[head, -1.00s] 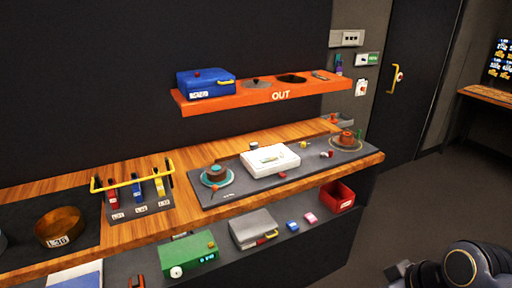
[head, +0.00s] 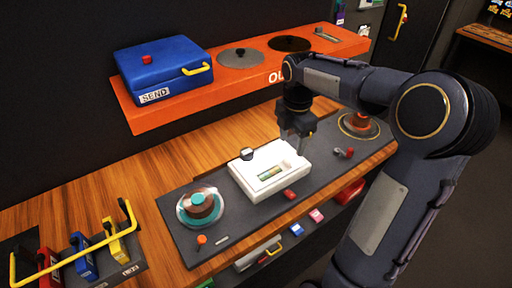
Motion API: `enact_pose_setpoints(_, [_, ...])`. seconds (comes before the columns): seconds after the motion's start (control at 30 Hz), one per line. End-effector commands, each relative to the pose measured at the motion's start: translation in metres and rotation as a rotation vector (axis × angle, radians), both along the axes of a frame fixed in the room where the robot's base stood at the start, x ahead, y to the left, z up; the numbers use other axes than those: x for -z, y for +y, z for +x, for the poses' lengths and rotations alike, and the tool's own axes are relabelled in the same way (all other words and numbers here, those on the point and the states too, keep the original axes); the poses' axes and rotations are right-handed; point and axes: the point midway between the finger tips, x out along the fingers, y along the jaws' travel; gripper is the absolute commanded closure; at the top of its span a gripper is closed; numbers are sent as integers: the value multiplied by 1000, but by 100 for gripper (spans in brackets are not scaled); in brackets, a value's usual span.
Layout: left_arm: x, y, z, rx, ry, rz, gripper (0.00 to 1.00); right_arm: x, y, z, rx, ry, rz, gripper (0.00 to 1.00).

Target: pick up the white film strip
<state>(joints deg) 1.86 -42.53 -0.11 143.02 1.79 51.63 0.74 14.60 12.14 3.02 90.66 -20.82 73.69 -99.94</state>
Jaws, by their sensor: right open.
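A small pale strip (head: 222,240), perhaps the white film strip, lies on the dark mat (head: 178,232) at its front left. It is too small to be sure of. A white box (head: 246,184) sits mid-mat, with a greenish window or strip (head: 270,173) on its top. My right gripper (head: 298,147) is open and points down over the far right corner of the white box, well right of the pale strip. I cannot tell how high above the box it is. My left gripper is not in view.
A teal and brown round piece (head: 199,206) and an orange knob (head: 202,240) stand near the pale strip. An orange shelf (head: 232,84) with a blue case (head: 160,70) overhangs behind. A yellow-handled rack (head: 128,222) is at left. Bare wood (head: 150,172) shows behind the mat.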

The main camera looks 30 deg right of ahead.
Motion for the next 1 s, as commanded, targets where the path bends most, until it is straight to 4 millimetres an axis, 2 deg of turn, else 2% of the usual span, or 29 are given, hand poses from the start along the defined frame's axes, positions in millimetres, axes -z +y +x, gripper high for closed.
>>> enact_pose_setpoints(0.17, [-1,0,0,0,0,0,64,10,-3,2,-28,11,-5,44])
enact_pose_setpoints(0.7, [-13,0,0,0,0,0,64,76,5,2,-25,10,-4,44])
enact_pose_setpoints(0.97, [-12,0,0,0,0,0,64,79,5,3,-25,7,-4,44])
enact_pose_setpoints(1.0, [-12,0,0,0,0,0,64,79,5,3,-25,7,-4,48])
